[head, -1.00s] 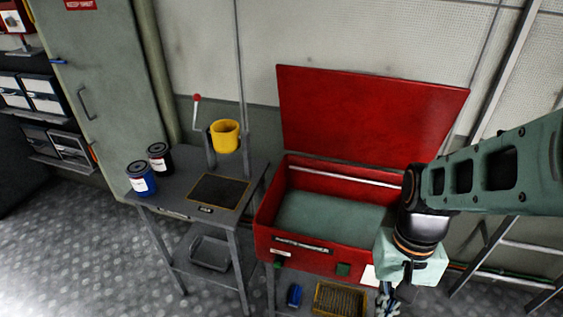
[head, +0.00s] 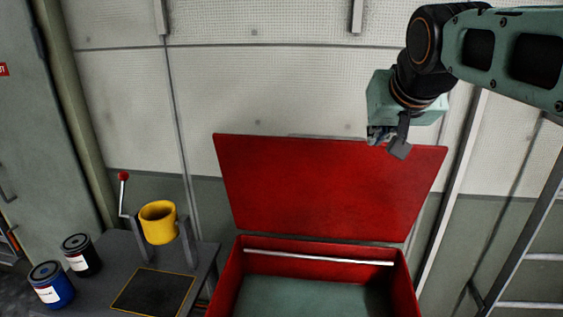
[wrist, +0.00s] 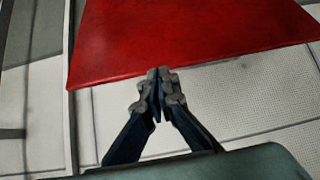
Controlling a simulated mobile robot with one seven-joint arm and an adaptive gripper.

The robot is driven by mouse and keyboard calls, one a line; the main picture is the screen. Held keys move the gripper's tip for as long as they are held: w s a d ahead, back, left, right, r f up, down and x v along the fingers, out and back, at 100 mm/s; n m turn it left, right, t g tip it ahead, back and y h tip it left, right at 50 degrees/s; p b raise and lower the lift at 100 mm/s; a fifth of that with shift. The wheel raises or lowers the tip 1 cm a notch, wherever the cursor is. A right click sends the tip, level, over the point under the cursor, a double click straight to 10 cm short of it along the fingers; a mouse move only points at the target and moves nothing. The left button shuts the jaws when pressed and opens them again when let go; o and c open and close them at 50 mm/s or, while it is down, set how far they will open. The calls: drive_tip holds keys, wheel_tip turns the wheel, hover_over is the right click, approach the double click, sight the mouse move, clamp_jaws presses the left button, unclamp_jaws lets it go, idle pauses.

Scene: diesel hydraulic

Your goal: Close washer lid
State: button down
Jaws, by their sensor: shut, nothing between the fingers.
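The red washer lid (head: 325,190) stands raised, leaning back towards the wall behind the red washer (head: 228,285). The washer's open tub shows a grey-green inside and a pale bar along its back. My gripper (head: 378,138) is high at the lid's upper edge, right of its middle, in the head view. In the wrist view the lid (wrist: 190,35) fills the top, and my gripper (wrist: 162,80) has its fingertips together at the lid's edge. Nothing is between the fingers. I cannot tell whether they touch the lid.
A grey table (head: 205,262) on the left holds a yellow cup-shaped container (head: 158,222), a blue can (head: 50,287) and a black can (head: 82,257). A red-knobbed lever (head: 123,195) rises there. A ladder (head: 515,250) stands at the right. The wall is close behind the lid.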

drive_tip(key=w+d+r+t+h+b, duration=0.3)
drive_tip(key=w+r, duration=0.7)
drive_tip(key=w, duration=0.4)
drive_tip(key=m+g+y+p, duration=0.1)
drive_tip(key=g+y+p, duration=0.15)
drive_tip(key=g, duration=0.35)
hover_over(334, 141)
wheel_tip(334, 141, down, 5)
drive_tip(key=f, duration=0.2)
drive_tip(key=w+f+b, duration=0.1)
drive_tip(key=f, duration=0.2)
drive_tip(key=w+f, duration=0.1)
drive_tip(key=f, duration=0.2)
drive_tip(key=shift+d+f+b, duration=0.1)
drive_tip(key=shift+d+b, duration=0.1)
drive_tip(key=shift+b, duration=0.2)
drive_tip(key=shift+s+f, duration=0.25)
drive_tip(key=shift+s, duration=0.2)
drive_tip(key=shift+s+a, duration=0.1)
